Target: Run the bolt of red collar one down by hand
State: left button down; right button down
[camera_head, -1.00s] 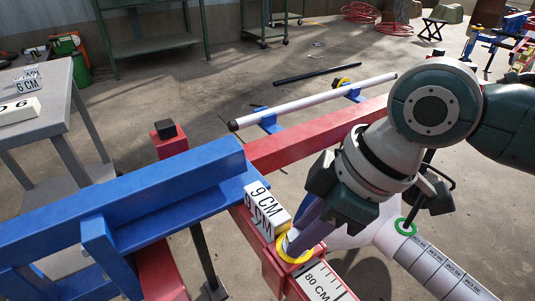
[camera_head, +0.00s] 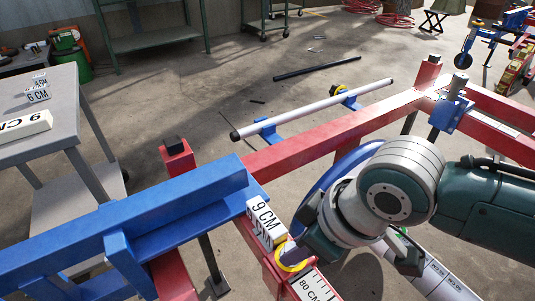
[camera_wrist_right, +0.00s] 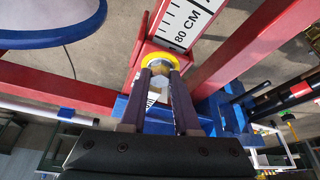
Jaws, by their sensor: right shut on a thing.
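My right gripper (camera_head: 291,248) points down at the red collar (camera_head: 270,262) on the red rail in the head view. In the right wrist view its two fingers (camera_wrist_right: 160,88) are shut on the grey hex head of the bolt (camera_wrist_right: 160,81). A yellow ring (camera_wrist_right: 163,59) surrounds the bolt beneath the fingertips; it also shows in the head view (camera_head: 293,267). How far the bolt is in is hidden by the fingers and ring. My left gripper is out of view.
A white 9 CM block (camera_head: 265,217) stands close beside the right fingers. A blue beam (camera_head: 140,215) lies to the left, and an 80 CM scale (camera_head: 314,286) runs along the rail. A grey table (camera_head: 62,105) with labelled blocks is at the left.

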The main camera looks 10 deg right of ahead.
jog(key=c, duration=0.9)
grip_release()
jog(key=shift+r, duration=0.1)
jog(key=p+v, duration=0.5)
jog(key=v, duration=0.4)
jog(key=shift+s+d+r, duration=0.1)
jog(key=shift+d+r, duration=0.05)
jog(key=shift+r, duration=0.2)
jog(key=p+v, duration=0.4)
jog(key=v, duration=0.6)
jog(key=shift+p, duration=0.3)
